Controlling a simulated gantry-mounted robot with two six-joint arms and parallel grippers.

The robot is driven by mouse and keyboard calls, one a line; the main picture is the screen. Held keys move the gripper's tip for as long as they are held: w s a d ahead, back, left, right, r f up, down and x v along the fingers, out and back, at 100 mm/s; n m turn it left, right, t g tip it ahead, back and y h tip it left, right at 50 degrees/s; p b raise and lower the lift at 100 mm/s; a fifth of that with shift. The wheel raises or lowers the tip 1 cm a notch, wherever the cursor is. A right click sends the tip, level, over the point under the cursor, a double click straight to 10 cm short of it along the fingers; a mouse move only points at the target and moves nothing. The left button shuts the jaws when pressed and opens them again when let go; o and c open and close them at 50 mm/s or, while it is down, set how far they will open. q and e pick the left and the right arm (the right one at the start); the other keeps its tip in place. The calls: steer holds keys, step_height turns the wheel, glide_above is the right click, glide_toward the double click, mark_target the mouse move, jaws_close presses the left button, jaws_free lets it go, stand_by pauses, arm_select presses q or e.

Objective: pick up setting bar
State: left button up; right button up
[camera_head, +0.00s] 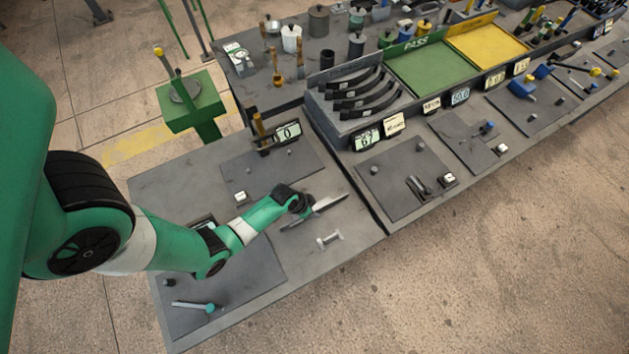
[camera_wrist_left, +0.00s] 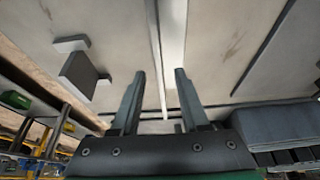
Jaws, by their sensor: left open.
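My left gripper (camera_head: 318,211) reaches over the near workbench from the left, its two dark fingers spread apart. A thin rod with a teal end (camera_head: 196,306) lies on the dark plate at the front left of the bench. A small pale metal piece (camera_head: 329,240) lies on the bench just below the gripper. My right gripper is not in view.
A display reading 0 (camera_head: 289,132) stands behind the gripper. Black curved strips (camera_head: 360,92) sit in a rack, with green (camera_head: 430,68) and yellow (camera_head: 488,48) trays beyond. A green stand (camera_head: 193,103) is at the left. The bench's front right corner is clear.

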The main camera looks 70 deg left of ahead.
arm_select(q)
steer(key=b+x, duration=0.1)
steer(key=x, duration=0.1)
steer(key=shift+w+f, duration=0.15)
steer(key=shift+f, duration=0.25)
steer(key=shift+r, duration=0.1)
jaws_close()
steer(key=shift+r, duration=0.1)
stand_by(0.8)
